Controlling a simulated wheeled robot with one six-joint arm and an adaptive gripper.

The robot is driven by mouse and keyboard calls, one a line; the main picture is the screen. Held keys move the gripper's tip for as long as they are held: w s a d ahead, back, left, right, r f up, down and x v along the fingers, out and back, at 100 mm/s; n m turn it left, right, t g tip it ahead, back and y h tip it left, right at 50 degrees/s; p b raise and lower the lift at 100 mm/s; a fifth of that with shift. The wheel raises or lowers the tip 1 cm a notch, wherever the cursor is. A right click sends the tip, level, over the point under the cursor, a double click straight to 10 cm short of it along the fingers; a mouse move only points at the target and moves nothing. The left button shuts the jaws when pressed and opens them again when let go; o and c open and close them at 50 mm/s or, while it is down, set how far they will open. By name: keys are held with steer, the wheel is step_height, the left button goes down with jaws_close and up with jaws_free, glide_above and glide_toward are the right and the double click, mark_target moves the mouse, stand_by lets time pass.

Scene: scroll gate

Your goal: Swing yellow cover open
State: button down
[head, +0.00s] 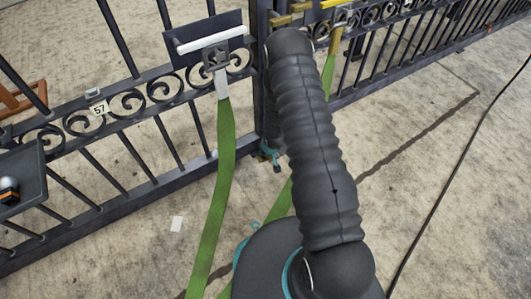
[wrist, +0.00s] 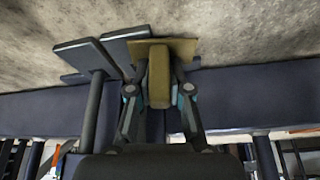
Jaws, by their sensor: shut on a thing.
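In the wrist view, my gripper (wrist: 159,90) has its two fingers on either side of an ochre-yellow grip block, shut on it. The block stands out from a flat ochre-yellow cover (wrist: 184,47), which lies against the dark gate metal. In the head view, the fingertips are hidden behind my ribbed black arm. Small brass-yellow parts (head: 281,20) show just beyond its end, at the gate post. I cannot tell how far the cover is swung.
A dark gate (head: 165,73) with scrollwork crosses the scene. A white-handled bar (head: 211,39) holds a green strap (head: 218,180); a yellow-handled buckle (head: 340,15) holds another. A dark tray (head: 20,180) is at left. A black cable (head: 445,185) crosses the open paving at right.

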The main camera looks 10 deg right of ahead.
stand_by(0.3)
steer(key=c, duration=1.1)
jaws_free()
steer(key=shift+r, duration=0.1)
steer(key=v, duration=1.1)
steer(key=shift+s+r, duration=0.25)
steer(key=shift+r, duration=0.1)
